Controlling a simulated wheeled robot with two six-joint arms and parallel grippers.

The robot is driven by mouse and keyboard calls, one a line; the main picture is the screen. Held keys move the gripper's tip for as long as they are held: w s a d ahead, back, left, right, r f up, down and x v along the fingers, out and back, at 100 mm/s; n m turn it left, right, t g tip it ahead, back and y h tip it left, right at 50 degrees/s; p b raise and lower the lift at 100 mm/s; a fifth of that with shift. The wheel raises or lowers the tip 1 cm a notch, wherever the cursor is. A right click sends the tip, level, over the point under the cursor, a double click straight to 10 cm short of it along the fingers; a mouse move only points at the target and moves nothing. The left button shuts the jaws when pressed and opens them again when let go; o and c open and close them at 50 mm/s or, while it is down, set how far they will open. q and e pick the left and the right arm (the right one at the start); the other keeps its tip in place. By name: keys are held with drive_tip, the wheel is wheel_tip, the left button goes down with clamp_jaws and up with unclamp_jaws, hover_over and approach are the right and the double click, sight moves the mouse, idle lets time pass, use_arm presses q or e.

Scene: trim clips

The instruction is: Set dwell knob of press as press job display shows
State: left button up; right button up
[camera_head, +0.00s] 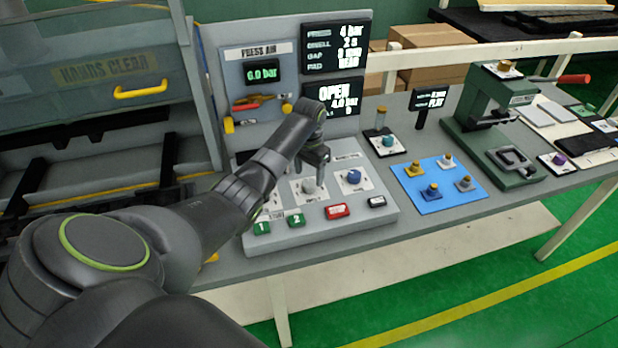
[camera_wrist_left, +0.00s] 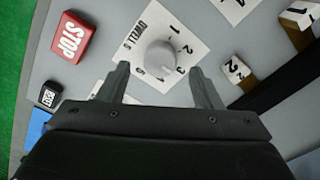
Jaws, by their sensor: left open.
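The press job display (camera_head: 335,47) is black with white text; its dwell line reads 2 s. The dwell knob (camera_head: 310,187) is a pale grey knob on a white dial card on the press panel. In the left wrist view the knob (camera_wrist_left: 161,57) stands on its card (camera_wrist_left: 187,30), with numbers around it; I cannot tell which number it points to. My left gripper (camera_head: 316,164) is over the knob and points down at it. In the left wrist view the open fingers (camera_wrist_left: 158,76) are apart, one on each side of the knob's near edge, with nothing between them gripped.
A blue knob (camera_head: 354,176) sits to the right on the panel. A red STOP button (camera_head: 337,211) and green numbered buttons (camera_head: 296,219) line its front. A status display (camera_head: 334,98) reads OPEN. A blue mat (camera_head: 437,198) with several small parts and a green press (camera_head: 497,110) stand further right.

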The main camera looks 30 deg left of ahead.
sight(310, 182)
use_arm(q)
drive_tip(key=shift+f, duration=1.7)
drive_tip(key=c, duration=1)
drive_tip(key=shift+r+n+p, duration=0.25)
drive_tip(key=shift+n+p, duration=0.85)
drive_tip(key=shift+p, duration=0.05)
drive_tip(key=shift+w+n+p, duration=0.1)
drive_tip(key=shift+n+p, duration=0.8)
drive_tip(key=shift+n, duration=0.3)
drive_tip(key=shift+n+p, duration=0.55)
drive_tip(key=shift+n, duration=0.65)
drive_tip(key=shift+f+n, duration=0.15)
drive_tip(key=shift+n, duration=1.15)
